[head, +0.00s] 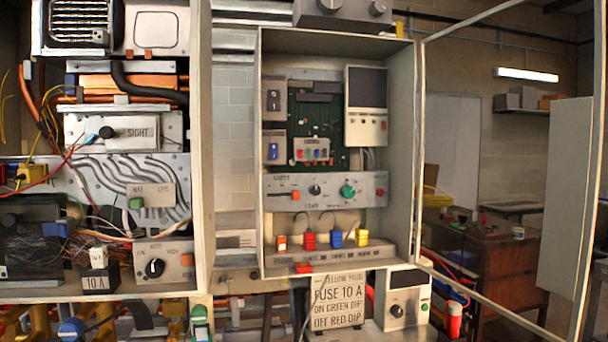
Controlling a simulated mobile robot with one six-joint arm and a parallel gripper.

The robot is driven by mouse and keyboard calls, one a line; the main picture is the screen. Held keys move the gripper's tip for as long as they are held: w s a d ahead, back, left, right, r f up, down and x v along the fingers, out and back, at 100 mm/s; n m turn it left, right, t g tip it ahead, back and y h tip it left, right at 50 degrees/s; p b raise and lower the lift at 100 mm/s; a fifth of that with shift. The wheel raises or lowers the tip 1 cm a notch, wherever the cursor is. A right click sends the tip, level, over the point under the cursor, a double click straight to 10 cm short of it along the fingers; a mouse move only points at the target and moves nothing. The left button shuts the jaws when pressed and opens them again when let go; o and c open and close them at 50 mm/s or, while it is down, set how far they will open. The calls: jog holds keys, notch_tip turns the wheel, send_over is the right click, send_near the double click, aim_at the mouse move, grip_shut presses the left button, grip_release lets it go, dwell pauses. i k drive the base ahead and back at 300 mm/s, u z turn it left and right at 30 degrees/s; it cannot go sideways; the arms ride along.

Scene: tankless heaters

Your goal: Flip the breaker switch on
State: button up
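An open grey cabinet (408,120) stands in the middle of the head view. Two switch modules sit at its upper left. The upper switch (273,101) is a dark rocker on a grey plate. The lower switch (273,151) is a blue one on a grey plate. Neither has a label I can read as breaker, so I cannot tell which one is the breaker, nor its position. My gripper is not in view.
The cabinet's framed door (424,150) is open to the right. Inside are a knob panel (335,188) and coloured plugs (308,240). A sign (338,301) below reads "FUSE 10 A". A wiring cabinet with a fuse block (100,282) stands at the left.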

aim_at(272, 96)
jog(key=z, duration=1.45)
jog(key=k, duration=0.95)
jog(key=u, duration=1.55)
jog(key=i, duration=0.95)
